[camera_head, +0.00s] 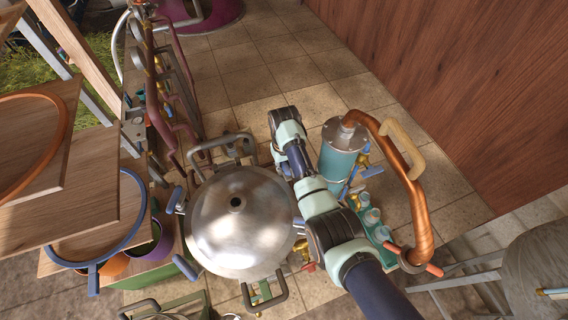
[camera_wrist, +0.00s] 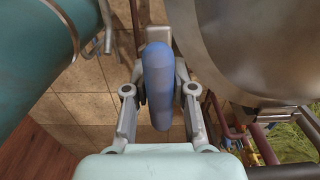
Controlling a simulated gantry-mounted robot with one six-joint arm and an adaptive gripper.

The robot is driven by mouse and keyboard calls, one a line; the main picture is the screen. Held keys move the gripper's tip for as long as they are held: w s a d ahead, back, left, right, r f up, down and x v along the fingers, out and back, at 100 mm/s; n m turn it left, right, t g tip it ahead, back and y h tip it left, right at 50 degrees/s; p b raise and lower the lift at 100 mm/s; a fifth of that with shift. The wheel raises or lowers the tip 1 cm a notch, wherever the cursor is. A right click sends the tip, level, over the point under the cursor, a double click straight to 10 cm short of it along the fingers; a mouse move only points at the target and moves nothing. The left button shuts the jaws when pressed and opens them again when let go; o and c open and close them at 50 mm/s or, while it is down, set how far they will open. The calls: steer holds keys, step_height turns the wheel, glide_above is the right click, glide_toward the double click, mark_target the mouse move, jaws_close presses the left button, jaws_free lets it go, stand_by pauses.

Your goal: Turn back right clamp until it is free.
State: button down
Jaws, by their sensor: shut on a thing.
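The back right clamp shows its blue rounded handle (camera_wrist: 158,68) in the middle of the wrist view, beside the rim of the metal still. My gripper (camera_wrist: 159,94) is shut on this handle, with one finger on each side. The handle sticks out past the fingers at both ends. The rest of the clamp is mostly hidden. In the head view the domed still lid (camera_head: 237,215) sits on the pot, and my arm hides the gripper and this clamp at the lid's right side. I cannot tell how far the clamp is turned.
Another blue clamp handle (camera_head: 175,201) is at the lid's left. The teal condenser (camera_head: 338,160) with its copper pipe (camera_head: 418,205) stands close on my arm's right. Small bottles (camera_head: 372,218) stand by my arm. Wooden shelves (camera_head: 75,195) are at left.

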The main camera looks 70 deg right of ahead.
steer(key=n+p, duration=0.1)
steer(key=n, duration=0.2)
steer(key=shift+n, duration=0.3)
steer(key=shift+n+p, duration=0.4)
steer(key=shift+n, duration=1.3)
steer(key=c, duration=1.1)
jaws_free()
steer(key=shift+o, duration=0.2)
step_height(320, 180, up, 12)
steer(key=shift+r, duration=0.1)
